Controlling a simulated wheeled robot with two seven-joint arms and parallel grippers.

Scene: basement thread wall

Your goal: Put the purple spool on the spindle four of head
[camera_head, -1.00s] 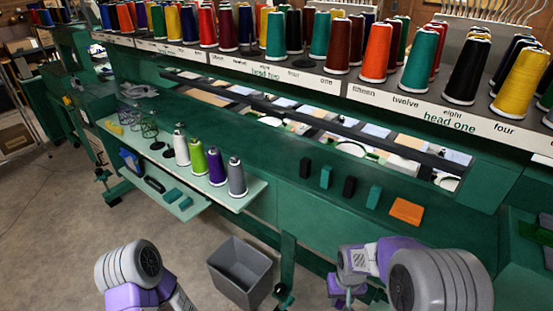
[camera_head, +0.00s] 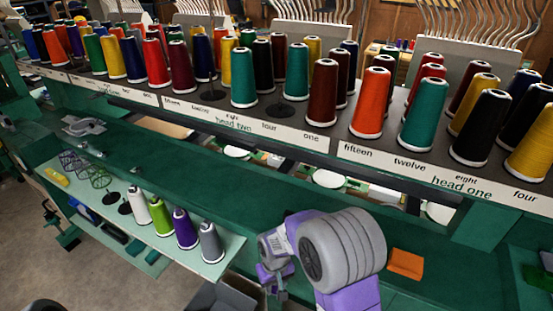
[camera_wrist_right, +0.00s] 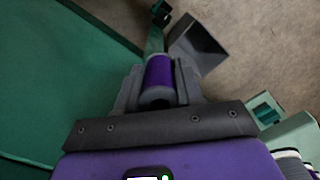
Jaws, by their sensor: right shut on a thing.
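My right gripper (camera_head: 272,288) is low in front of the machine in the head view, partly hidden by its wrist. Another purple spool (camera_head: 186,229) stands upright on the pale green shelf, between green and grey spools. On the upper rack, the label four of head two (camera_head: 268,128) has a bare black spindle disc (camera_head: 282,110) behind it. Another label four, of head one (camera_head: 525,197), is at far right. My left gripper is out of view.
Crowded rows of coloured spools stand on the upper rack (camera_head: 336,140). The pale green shelf (camera_head: 232,246) holds a white spool (camera_head: 139,206) and other spools. A grey bin (camera_head: 225,298) is below it. An orange block (camera_head: 405,263) lies on the machine's front.

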